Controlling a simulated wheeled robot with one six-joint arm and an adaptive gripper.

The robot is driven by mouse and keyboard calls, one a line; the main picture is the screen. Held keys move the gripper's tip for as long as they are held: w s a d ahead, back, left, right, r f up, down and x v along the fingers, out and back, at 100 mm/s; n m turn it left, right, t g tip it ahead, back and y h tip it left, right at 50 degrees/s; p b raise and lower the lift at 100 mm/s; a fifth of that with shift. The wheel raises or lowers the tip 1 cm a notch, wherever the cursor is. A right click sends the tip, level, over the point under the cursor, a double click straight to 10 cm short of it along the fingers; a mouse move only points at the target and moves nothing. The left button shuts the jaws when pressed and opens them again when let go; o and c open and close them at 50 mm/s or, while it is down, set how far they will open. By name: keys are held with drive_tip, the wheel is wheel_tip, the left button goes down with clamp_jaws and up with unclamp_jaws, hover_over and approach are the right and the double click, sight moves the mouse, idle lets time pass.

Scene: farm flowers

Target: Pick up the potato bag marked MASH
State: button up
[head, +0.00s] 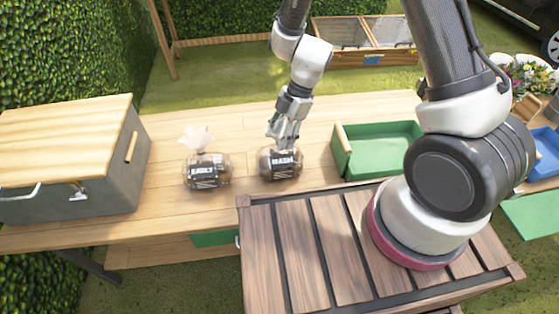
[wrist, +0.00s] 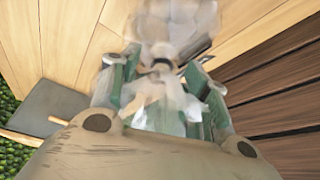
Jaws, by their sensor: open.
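The potato bag marked MASH (head: 281,165) stands on the wooden table, a clear bag of brown potatoes with a black label. My gripper (head: 284,140) is directly above it, pointing down at its top. In the wrist view my gripper (wrist: 160,100) is open, with the crumpled clear top of the bag (wrist: 165,118) between its green-padded fingers. Whether the fingers touch the plastic cannot be told. A similar bag marked EARLY (head: 207,171) stands to the left, its pale gathered top upright.
A green tray (head: 342,152) is right of the MASH bag. A grey box with a wooden lid (head: 70,125) stands at the left end of the table. The tabletop (head: 225,128) behind the bags is clear.

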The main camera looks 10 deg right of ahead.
drive_tip(key=shift+s+a+f, duration=0.1)
drive_tip(key=shift+a+f, duration=0.1)
drive_tip(key=shift+f, duration=0.4)
clamp_jaws()
drive_tip(key=shift+r, duration=0.15)
